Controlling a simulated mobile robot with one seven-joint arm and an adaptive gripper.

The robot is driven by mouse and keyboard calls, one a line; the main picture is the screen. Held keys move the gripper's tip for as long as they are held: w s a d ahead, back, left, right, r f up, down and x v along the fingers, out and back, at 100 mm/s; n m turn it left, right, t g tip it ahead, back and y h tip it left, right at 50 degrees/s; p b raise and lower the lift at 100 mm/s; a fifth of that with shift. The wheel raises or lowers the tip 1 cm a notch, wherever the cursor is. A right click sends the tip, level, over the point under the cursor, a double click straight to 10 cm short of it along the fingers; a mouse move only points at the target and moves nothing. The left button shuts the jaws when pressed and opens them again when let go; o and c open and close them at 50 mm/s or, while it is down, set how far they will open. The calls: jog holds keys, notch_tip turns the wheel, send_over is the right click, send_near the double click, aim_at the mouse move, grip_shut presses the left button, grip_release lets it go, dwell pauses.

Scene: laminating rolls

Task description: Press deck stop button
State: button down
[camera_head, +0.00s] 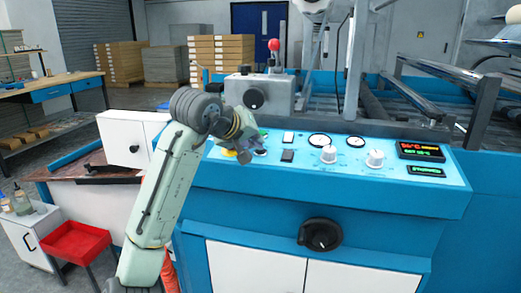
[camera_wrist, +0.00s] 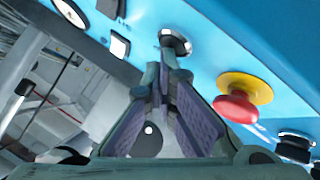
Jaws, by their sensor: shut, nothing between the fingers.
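My gripper (camera_head: 258,143) is shut and empty, over the left part of the blue control panel (camera_head: 330,180). In the wrist view, the closed fingertips (camera_wrist: 172,66) lie just below a round, metal-rimmed push button (camera_wrist: 176,42) and partly overlap it; I cannot tell whether they touch. A red mushroom button on a yellow collar (camera_wrist: 240,103) sits to the right of the fingers. In the head view, my gripper largely hides it and only its yellow collar (camera_head: 229,153) shows. A black button (camera_wrist: 295,147) is further right. No readable label shows which is the deck stop.
A grey box with a black knob (camera_head: 256,97) stands behind my gripper. Metal rails (camera_head: 430,90) rise at the right. Space before the panel looks clear.

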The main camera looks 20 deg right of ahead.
jog(key=shift+s+r+p, duration=0.15)
jog(key=shift+r+p, duration=0.65)
jog(key=r+p, duration=0.3)
jog(key=s+r+p, duration=0.1)
jog(key=r, duration=0.1)
jog(key=shift+a, duration=0.4)
jog(key=shift+f, duration=0.1)
jog(key=shift+w, duration=0.1)
